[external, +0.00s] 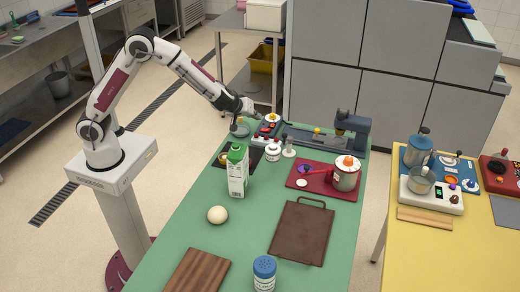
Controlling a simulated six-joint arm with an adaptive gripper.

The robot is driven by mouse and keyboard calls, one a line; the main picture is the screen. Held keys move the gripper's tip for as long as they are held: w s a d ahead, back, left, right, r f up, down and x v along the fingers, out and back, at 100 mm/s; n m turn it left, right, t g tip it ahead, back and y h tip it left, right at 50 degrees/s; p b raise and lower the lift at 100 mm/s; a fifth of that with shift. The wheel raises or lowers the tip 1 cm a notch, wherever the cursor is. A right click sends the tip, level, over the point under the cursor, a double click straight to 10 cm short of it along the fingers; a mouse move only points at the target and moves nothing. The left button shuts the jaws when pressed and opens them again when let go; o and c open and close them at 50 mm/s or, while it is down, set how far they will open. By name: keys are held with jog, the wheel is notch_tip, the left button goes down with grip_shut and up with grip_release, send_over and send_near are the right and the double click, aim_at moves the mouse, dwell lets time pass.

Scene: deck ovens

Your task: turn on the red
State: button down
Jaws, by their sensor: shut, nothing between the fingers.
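My gripper (249,113) is shut and empty at the far left end of the green table (256,212). It is beside a small device (268,128) with red parts on its top. The gripper looks close above or at the device's left side; I cannot tell if they touch. The red parts are too small to tell a switch's position.
Near the device stand a grey round item (239,129), a white jar (273,151) and a green-capped carton (237,170). A dark machine (352,132) stands at the far right. A brown board (302,234) and a pale ball (217,214) lie nearer the front.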

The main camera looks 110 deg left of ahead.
send_over(261, 133)
jog(key=f, duration=0.4)
jog(key=shift+w+a+f, duration=0.1)
jog(key=shift+w+f, duration=0.05)
jog(key=shift+w, duration=0.05)
jog(key=shift+w+f, duration=0.25)
jog(key=shift+f, duration=0.35)
jog(key=shift+w+f, duration=0.25)
jog(key=shift+f, duration=0.35)
jog(key=shift+w+f, duration=0.2)
jog(key=shift+f, duration=0.05)
jog(key=shift+s, duration=0.2)
jog(key=shift+s, duration=0.65)
jog(key=shift+r, duration=0.2)
